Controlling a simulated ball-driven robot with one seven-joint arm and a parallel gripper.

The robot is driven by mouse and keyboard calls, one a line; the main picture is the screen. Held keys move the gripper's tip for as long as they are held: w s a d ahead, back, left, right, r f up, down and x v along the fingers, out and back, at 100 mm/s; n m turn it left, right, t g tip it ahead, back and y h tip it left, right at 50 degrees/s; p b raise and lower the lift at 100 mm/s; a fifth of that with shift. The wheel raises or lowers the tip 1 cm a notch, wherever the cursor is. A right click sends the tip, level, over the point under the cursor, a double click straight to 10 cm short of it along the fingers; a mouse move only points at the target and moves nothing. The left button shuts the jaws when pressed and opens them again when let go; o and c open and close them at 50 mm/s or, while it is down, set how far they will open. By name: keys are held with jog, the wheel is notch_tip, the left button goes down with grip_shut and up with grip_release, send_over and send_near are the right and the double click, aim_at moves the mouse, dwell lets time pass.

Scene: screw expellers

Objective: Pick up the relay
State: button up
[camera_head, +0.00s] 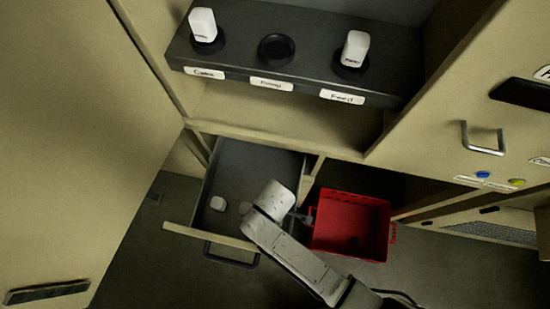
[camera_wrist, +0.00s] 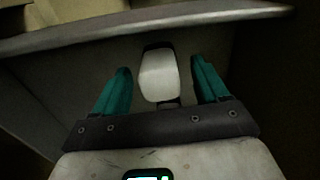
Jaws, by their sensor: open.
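A white block-shaped relay (camera_wrist: 158,76) with a dark end lies between the two teal fingers of my gripper (camera_wrist: 161,72) in the wrist view. The fingers are open, with a gap on both sides of the relay. My fingers are hidden in the head view. Two more white relays stand upright in the left (camera_head: 203,24) and right (camera_head: 354,48) sockets of the shelf.
The dark shelf (camera_head: 310,70) has an empty round middle socket (camera_head: 277,49) and labels along its front. The drawer (camera_head: 200,236) is pulled out, with a dark handle in front. A red crate (camera_head: 345,228) stands right of my arm. Cabinet walls rise on both sides.

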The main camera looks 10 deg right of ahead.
jog(key=shift+f, duration=0.5)
jog(key=c, duration=1.1)
